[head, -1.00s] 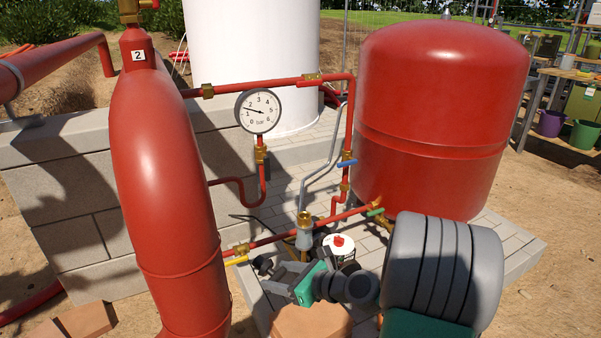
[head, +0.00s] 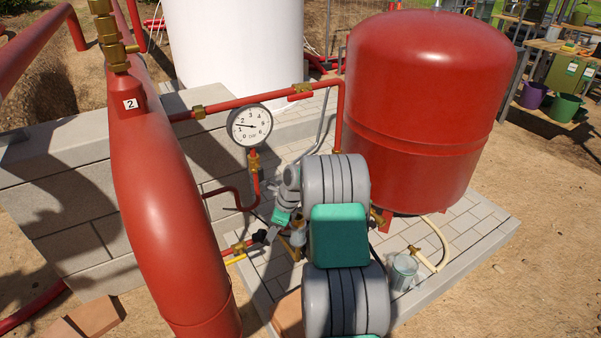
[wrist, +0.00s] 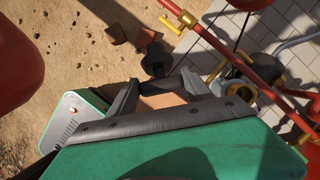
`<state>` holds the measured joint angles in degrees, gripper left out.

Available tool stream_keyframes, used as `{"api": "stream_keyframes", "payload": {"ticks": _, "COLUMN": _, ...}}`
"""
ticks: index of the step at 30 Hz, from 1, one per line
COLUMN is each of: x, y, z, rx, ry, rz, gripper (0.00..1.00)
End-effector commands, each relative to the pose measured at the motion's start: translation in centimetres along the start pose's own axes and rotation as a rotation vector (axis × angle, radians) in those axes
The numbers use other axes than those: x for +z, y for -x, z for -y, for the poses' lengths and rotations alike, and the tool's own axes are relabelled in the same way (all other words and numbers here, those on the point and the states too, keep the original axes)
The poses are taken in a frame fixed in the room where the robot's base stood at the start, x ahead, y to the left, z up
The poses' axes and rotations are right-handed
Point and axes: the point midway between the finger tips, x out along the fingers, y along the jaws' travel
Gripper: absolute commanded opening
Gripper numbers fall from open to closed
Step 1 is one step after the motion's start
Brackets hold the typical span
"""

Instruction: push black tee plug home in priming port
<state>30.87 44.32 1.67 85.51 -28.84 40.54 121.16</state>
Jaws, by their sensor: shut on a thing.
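The black tee plug (wrist: 152,60) is in my gripper (wrist: 160,90) in the wrist view. Its crossbar lies between the two dark fingers and its round body points away from them, over the sandy ground. In the head view my gripper (head: 268,232) is beside the red pipe at the low middle, with the dark plug (head: 260,236) at its tip. A round grey and brass fitting (wrist: 243,77) shows to the right of the fingers in the wrist view, apart from the plug. I cannot tell whether it is the priming port.
A brass valve with a yellow handle (head: 237,252) sits on the low red pipe. A pressure gauge (head: 250,126) stands above. The big red cylinder (head: 170,210) is left and the red tank (head: 420,110) right. A clear jar (head: 403,272) stands on the paving.

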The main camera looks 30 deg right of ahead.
Motion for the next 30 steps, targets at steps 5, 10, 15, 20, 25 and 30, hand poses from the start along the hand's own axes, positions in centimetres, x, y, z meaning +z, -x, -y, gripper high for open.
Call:
{"api": "stream_keyframes", "payload": {"ticks": 5, "x": -0.4, "y": 1.2, "z": 5.8, "rx": 0.098, "ry": 0.335, "rz": -0.198, "gripper": 0.0}}
{"api": "stream_keyframes", "payload": {"ticks": 10, "x": -1.0, "y": 2.5, "z": 9.2, "rx": 0.146, "ry": 0.688, "rz": -0.339, "gripper": 0.0}}
{"api": "stream_keyframes", "payload": {"ticks": 15, "x": -1.7, "y": 3.9, "z": 11.7, "rx": 0.152, "ry": 1.038, "rz": -0.434, "gripper": 0.0}}
{"api": "stream_keyframes", "payload": {"ticks": 20, "x": -3.0, "y": 5.7, "z": 14.5, "rx": 0.106, "ry": 1.515, "rz": -0.504, "gripper": 0.0}}
{"api": "stream_keyframes", "payload": {"ticks": 25, "x": -4.7, "y": 6.9, "z": 16.8, "rx": -0.034, "ry": 2.097, "rz": -0.489, "gripper": 0.0}}
{"api": "stream_keyframes", "payload": {"ticks": 30, "x": -5.0, "y": 7.4, "z": 16.9, "rx": -0.236, "ry": 2.527, "rz": -0.393, "gripper": 0.0}}
